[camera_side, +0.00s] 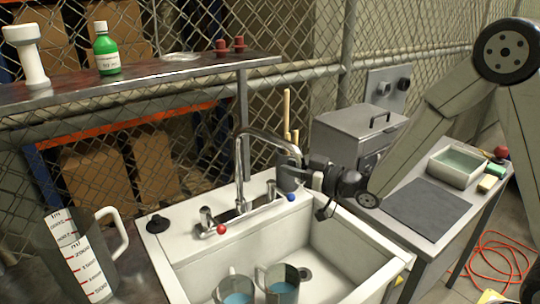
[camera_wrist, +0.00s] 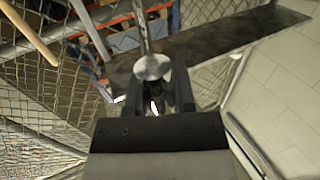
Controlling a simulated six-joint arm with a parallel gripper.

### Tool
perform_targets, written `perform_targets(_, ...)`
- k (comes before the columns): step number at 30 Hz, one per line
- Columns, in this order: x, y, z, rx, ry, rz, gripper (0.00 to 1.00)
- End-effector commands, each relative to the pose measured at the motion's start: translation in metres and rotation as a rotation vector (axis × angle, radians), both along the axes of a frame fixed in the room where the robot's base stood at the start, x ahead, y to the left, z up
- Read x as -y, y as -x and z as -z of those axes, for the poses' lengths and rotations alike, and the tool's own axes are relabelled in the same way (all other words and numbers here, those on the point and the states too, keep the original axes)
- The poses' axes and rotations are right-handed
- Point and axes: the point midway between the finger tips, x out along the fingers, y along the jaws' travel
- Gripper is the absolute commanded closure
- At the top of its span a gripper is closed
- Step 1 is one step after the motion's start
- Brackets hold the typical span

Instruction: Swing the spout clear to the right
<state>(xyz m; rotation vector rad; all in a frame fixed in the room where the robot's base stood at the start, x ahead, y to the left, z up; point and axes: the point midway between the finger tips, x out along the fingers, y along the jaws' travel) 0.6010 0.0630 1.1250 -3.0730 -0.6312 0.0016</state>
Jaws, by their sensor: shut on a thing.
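The chrome spout (camera_side: 262,133) rises from the tap behind the white sink and arches over to the right, in the side view. My gripper (camera_side: 297,172) is at the spout's outer end and is shut on it. In the wrist view the spout (camera_wrist: 152,66) stands between the two fingers of my gripper (camera_wrist: 152,98). The spout's tip is partly hidden by the fingers. The tap base (camera_side: 240,208) has a red-marked handle at its left and a blue-marked handle at its right.
Two cups (camera_side: 282,285) with blue liquid stand in the sink (camera_side: 345,240). A measuring jug (camera_side: 75,255) stands at the left. A grey box (camera_side: 345,135), a dark mat (camera_side: 426,207) and a tray (camera_side: 440,170) are to the right. A shelf (camera_side: 150,80) runs above the back.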

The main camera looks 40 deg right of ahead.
Motion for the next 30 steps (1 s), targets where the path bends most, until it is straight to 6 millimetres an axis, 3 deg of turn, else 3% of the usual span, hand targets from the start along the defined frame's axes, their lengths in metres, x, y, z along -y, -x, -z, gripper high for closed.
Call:
perform_targets(21,0.068,-0.026,0.000,0.000,-0.001,-0.035,1.00)
perform_targets(30,0.081,-0.036,0.000,0.000,-0.001,-0.037,1.00)
